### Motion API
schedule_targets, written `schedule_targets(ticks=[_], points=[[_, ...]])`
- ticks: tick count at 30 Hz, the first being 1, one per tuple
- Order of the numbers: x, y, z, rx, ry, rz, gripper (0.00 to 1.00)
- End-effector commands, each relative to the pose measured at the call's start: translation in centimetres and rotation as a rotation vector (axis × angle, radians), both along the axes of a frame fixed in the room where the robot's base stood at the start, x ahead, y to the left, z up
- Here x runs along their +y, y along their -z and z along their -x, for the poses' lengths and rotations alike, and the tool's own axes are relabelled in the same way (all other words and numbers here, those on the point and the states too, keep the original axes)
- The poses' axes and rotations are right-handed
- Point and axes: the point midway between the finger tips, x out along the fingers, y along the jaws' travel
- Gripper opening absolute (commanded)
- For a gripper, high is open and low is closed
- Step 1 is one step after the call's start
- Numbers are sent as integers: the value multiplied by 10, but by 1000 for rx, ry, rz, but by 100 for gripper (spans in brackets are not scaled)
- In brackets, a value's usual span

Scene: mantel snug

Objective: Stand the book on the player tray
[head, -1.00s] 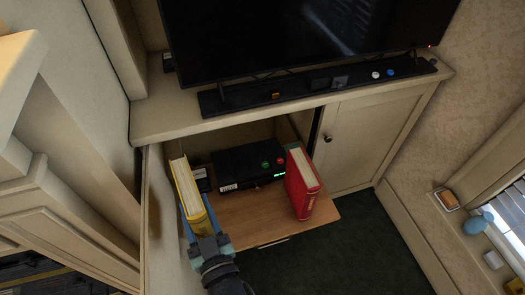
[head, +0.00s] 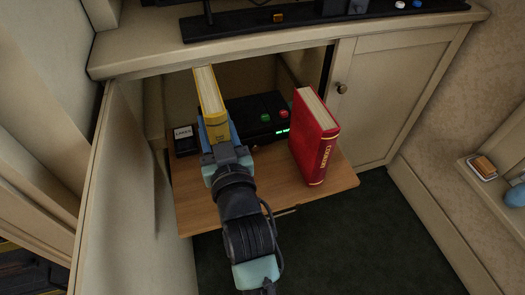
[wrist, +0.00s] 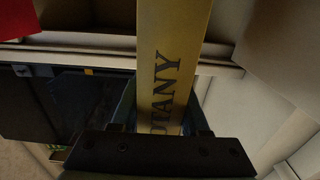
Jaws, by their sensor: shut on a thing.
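My gripper (head: 217,132) is shut on a yellow book (head: 208,92) with pale pages. The wrist view shows its yellow spine (wrist: 172,50) between the fingers, with dark letters ending in "TANY". The book is upright with a slight tilt, in front of the cabinet opening and over the left part of the wooden player tray (head: 270,195) in the head view. The gripper hides its lower end, so I cannot tell whether it touches the tray. A black player (head: 257,112) with red and green buttons sits at the back of the tray.
A red book (head: 315,140) stands on the tray's right side. A small dark labelled box (head: 184,140) is at the back left. The open cabinet door (head: 115,190) is close on the left. The tray's front middle is bare.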

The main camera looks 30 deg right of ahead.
Motion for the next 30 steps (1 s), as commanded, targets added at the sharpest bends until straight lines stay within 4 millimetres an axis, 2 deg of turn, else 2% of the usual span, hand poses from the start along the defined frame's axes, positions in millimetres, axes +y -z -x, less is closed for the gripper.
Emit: schedule_targets(ticks=[2, 9, 17, 23, 30], points=[[-2, 5, 0, -7, 2, 3, 0], [-2, 41, 0, -5, 2, 3, 0], [-2, 61, 0, -6, 2, 3, 0], [-2, 94, 0, -5, 2, 3, 0], [-2, 96, 0, -9, 3, 5, 0]])
